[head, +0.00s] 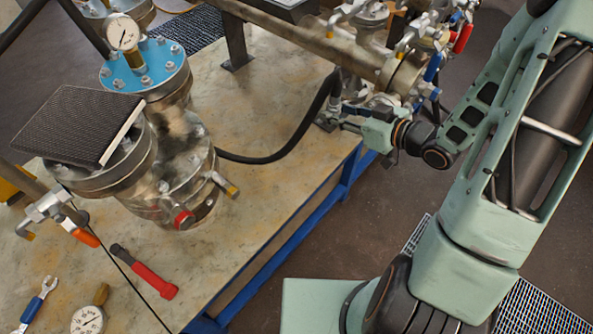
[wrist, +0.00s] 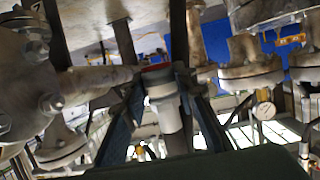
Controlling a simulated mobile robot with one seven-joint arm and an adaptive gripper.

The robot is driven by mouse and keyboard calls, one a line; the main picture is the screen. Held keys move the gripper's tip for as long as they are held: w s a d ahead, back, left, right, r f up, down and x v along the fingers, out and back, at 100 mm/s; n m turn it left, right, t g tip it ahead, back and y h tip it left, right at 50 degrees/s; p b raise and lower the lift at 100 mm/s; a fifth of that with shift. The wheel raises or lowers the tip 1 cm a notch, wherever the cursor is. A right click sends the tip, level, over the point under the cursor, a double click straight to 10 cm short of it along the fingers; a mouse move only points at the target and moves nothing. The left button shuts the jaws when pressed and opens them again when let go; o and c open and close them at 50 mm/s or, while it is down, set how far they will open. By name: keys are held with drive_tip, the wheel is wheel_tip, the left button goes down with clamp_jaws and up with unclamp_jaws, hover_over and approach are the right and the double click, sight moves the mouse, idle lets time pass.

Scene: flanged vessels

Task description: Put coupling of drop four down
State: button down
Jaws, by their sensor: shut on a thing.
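My gripper (head: 345,118) reaches in from the right in the head view, at the table's edge below the horizontal pipe. In the wrist view its two dark fingers (wrist: 165,105) are shut on a grey cylindrical coupling (wrist: 168,112). The coupling has a wider collar at its top and a bit of red behind it. In the head view the coupling is too small and covered to make out. A black hose (head: 283,155) curves over the table and rises close beside my gripper. Whether it joins the held coupling cannot be told.
A flanged vessel (head: 180,165) stands left on the table. A red-handled tool (head: 150,280) and a gauge (head: 88,320) lie in front. The table (head: 270,200) is clear between vessel and edge.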

drive_tip(key=s+a+f+m+t+h+b, duration=0.1)
drive_tip(key=s+a+f+b, duration=0.15)
drive_tip(key=f+b, duration=0.6)
drive_tip(key=s+a+f+m+t+h+b, duration=0.1)
drive_tip(key=a+f+b, duration=0.25)
drive_tip(key=f, duration=0.95)
drive_tip(key=b, duration=1)
hover_over(295, 163)
drive_tip(key=s, duration=0.1)
wheel_tip(295, 163, down, 8)
drive_tip(key=shift+s+d+f, duration=0.1)
drive_tip(key=shift+d, duration=0.05)
drive_tip(key=shift+w+f, duration=0.3)
drive_tip(key=shift+f, duration=0.05)
drive_tip(key=shift+w+a+f+b, duration=0.1)
drive_tip(key=shift+f+b, duration=0.2)
drive_tip(key=shift+f, duration=0.6)
drive_tip(key=shift+w+a+f+b, duration=0.1)
drive_tip(key=shift+f+b, duration=0.2)
drive_tip(key=shift+f, duration=0.6)
